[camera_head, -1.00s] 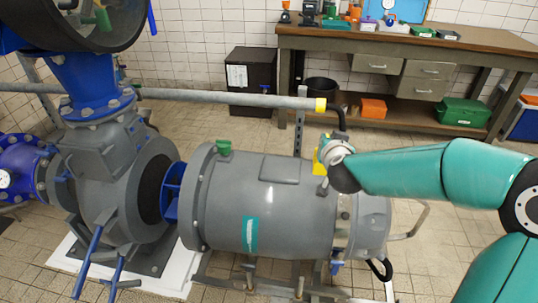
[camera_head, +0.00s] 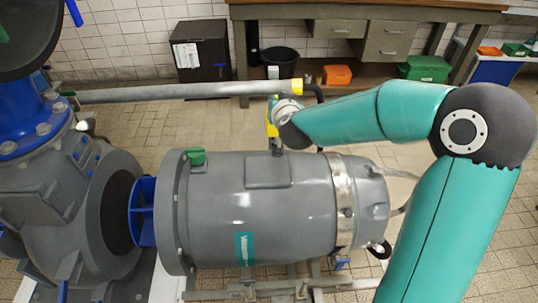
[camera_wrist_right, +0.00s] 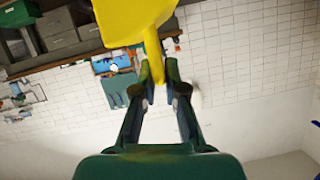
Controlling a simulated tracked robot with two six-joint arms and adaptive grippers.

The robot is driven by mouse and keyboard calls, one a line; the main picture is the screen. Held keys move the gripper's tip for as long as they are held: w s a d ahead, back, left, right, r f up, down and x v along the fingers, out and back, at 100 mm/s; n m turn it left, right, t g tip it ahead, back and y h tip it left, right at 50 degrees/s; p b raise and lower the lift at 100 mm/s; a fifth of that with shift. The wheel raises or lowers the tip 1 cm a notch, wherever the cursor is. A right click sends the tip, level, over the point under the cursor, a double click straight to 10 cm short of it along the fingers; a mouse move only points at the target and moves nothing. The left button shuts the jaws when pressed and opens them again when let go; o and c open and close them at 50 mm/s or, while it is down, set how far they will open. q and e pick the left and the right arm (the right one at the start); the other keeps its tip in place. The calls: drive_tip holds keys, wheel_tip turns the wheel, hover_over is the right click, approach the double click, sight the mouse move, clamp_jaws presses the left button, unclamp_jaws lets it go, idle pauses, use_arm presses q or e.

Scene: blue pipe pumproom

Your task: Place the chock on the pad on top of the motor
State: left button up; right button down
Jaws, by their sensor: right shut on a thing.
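The yellow chock (camera_wrist_right: 133,22) fills the top of the right wrist view, with its narrow yellow stem between my right fingertips (camera_wrist_right: 158,72). My right gripper is shut on that stem. In the head view the chock (camera_head: 271,122) shows only as a thin yellow strip, partly hidden by my wrist. The grey motor (camera_head: 300,222) lies on its side in the middle. The pad is a raised grey rectangle (camera_head: 267,170) on its top, bare. The gripper and chock appear just beyond the pad; their height above it is unclear. My left gripper is out of view.
A green fitting (camera_head: 196,157) stands on the motor's left end. A grey pipe with a yellow end (camera_head: 297,86) runs behind the motor. The grey pump (camera_head: 62,195) is at left. A workbench (camera_head: 440,12) and dark cabinet (camera_head: 203,52) stand at the back.

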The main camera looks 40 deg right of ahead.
wheel_tip(320, 180, down, 17)
drive_tip(key=b, duration=0.4)
drive_tip(key=shift+f, duration=0.2)
drive_tip(key=c, duration=1.2)
unclamp_jaws()
drive_tip(key=shift+w+a, duration=0.1)
drive_tip(key=shift+r, duration=0.1)
drive_tip(key=b+v, duration=0.3)
drive_tip(key=v, duration=0.9)
